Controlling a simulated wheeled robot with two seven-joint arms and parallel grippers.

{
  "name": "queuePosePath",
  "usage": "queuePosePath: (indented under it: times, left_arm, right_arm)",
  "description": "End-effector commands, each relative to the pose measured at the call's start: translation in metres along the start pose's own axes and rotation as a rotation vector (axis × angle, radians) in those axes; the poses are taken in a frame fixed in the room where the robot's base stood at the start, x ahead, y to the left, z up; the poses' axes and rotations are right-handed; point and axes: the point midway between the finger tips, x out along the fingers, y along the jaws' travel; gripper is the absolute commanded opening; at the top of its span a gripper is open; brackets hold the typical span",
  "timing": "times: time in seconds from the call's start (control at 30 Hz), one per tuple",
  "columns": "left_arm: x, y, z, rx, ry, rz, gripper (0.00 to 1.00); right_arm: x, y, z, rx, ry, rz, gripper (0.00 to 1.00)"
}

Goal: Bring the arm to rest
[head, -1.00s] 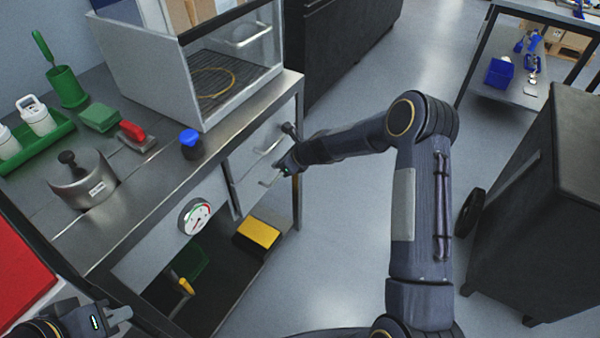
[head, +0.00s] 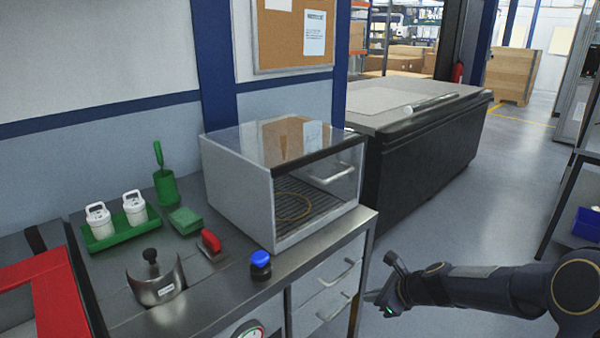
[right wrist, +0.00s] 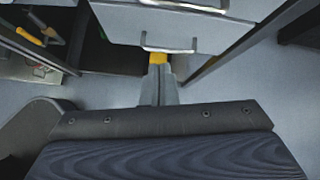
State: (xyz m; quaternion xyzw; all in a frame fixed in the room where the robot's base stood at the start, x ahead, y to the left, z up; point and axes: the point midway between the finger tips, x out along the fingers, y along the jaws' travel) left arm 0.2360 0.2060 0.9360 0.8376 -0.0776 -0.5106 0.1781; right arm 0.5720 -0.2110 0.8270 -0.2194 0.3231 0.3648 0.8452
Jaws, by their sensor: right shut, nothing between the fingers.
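My right gripper (head: 377,297) is at the lower right of the head view, in front of the bench's drawer side. It is shut and empty. In the right wrist view its fingers (right wrist: 158,85) point toward a drawer handle (right wrist: 170,45), with a gap I cannot measure. My right arm (head: 490,285) reaches in from the right edge, roughly level. My left gripper is outside the head view.
The steel bench (head: 215,290) holds a clear-fronted cabinet (head: 240,200), a green tray (head: 122,236) with white containers, a blue-capped jar (head: 260,266), a red-handled tool (head: 210,243) and a metal pot (head: 155,284). Open floor (head: 440,215) lies beyond my right arm.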

Motion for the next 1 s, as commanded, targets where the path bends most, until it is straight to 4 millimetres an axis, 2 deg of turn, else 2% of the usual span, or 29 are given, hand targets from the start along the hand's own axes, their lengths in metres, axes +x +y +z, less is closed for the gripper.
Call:
queuePosePath:
  times: [0.03,0.1,0.2,0.33,0.4,0.5,0.6,0.7,0.83,1.0]
  left_arm:
    - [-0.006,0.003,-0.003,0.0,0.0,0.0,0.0]
    - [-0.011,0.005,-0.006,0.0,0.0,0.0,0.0]
    - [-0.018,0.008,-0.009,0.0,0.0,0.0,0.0]
    - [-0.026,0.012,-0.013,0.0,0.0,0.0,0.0]
    - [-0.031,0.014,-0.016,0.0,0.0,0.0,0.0]
    - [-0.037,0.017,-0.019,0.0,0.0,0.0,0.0]
    - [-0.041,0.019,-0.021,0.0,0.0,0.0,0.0]
    - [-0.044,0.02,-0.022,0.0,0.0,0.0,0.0]
    - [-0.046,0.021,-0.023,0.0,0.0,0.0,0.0]
    - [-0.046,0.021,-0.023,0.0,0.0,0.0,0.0]
  right_arm:
    - [-0.032,0.007,0.019,-0.126,-0.007,-0.003,0.0]
    - [-0.072,0.025,0.035,-0.336,-0.008,0.006,0.0]
    - [-0.129,0.059,0.049,-0.657,0.001,0.024,0.0]
    - [-0.191,0.109,0.052,-1.063,0.026,0.049,0.0]
    - [-0.22,0.136,0.047,-1.275,0.046,0.066,0.0]
    - [-0.252,0.172,0.033,-1.557,0.08,0.095,0.0]
    - [-0.273,0.202,0.016,-1.788,0.116,0.128,0.0]
    - [-0.284,0.222,0.001,-1.953,0.144,0.159,0.0]
    - [-0.289,0.234,-0.011,-2.066,0.165,0.185,0.0]
    - [-0.29,0.236,-0.013,-2.085,0.17,0.19,0.0]
